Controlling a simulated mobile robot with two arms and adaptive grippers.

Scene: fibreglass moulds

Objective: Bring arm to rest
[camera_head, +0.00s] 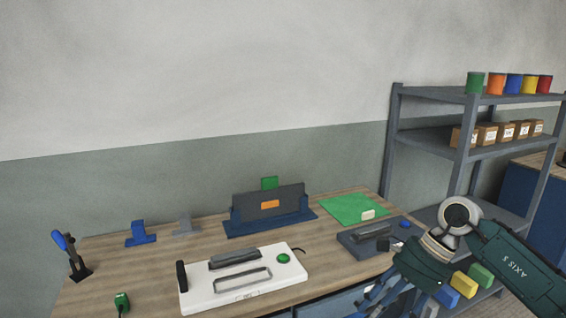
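My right arm comes in from the right edge, a dark green link (515,262) with a pale round joint (459,215). My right gripper (385,300) hangs down from it at the bottom of the view, over the right front edge of the wooden table (120,262). Its blue-grey fingers run to the bottom edge of the picture, so I cannot tell whether they are open or shut. No held thing shows. My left arm and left gripper are not in view.
On the table are a white device (205,294), a dark grey mould block (355,246), a blue stand with a dark panel (285,204), a green mat (350,207) and a blue-handled lever (68,250). A grey shelf (420,140) stands right, with coloured cans and boxes.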

